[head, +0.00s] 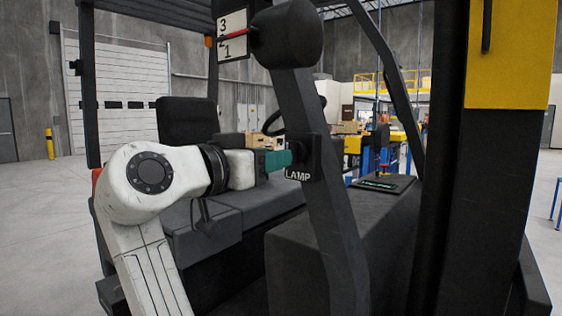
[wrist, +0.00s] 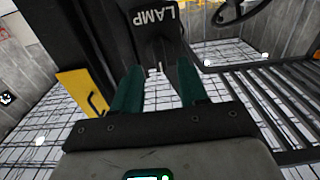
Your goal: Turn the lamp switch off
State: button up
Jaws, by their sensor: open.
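The lamp switch is on a small dark plate marked LAMP (head: 299,174), fixed to a dark slanted post of the vehicle. The plate also shows at the top of the wrist view (wrist: 157,24). My gripper (head: 289,157) has teal fingers and reaches the plate from the left in the head view. In the wrist view, the fingers of my gripper (wrist: 160,70) are spread apart, with nothing seen held, and their tips point at the plate's lower part. A dark knob (head: 301,151) shows at the fingertips. I cannot tell whether they touch it or how the switch is set.
The slanted post (head: 330,215) stands beside my gripper. A steering wheel (head: 275,118) is behind the post. A sign numbered 3 and 1 (head: 232,34) hangs above.

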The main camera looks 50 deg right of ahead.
jog(key=a+b, duration=0.1)
jog(key=a, duration=0.5)
jog(key=shift+s, duration=0.1)
dwell(0.3)
jog(key=d+f+n+t+y, duration=0.2)
jog(key=f+n+y, duration=0.25)
jog(key=f, duration=1.35)
jog(key=d+f+n+t+y, duration=0.2)
jog(key=d+f+n+y, duration=0.3)
jog(key=f, duration=1.4)
jog(key=s+a+f+n+g+y, duration=0.1)
jog(key=s+a+f+n+y, duration=0.15)
jog(key=s+f, duration=0.45)
jog(key=s+a+f+n+y, duration=0.1)
jog(key=s+a+f+n, duration=0.3)
jog(key=f, duration=0.5)
jog(key=s+a+f+g+y, duration=0.1)
jog(key=s+a+f+y, duration=0.1)
jog(key=s+f, duration=0.2)
jog(key=s+a+f+n+g+y, duration=0.1)
jog(key=s+f, duration=0.3)
jog(key=s, duration=0.7)
jog(key=shift+a+g+y, duration=0.3)
jog(key=shift+a+y, duration=0.55)
jog(key=shift+y, duration=0.05)
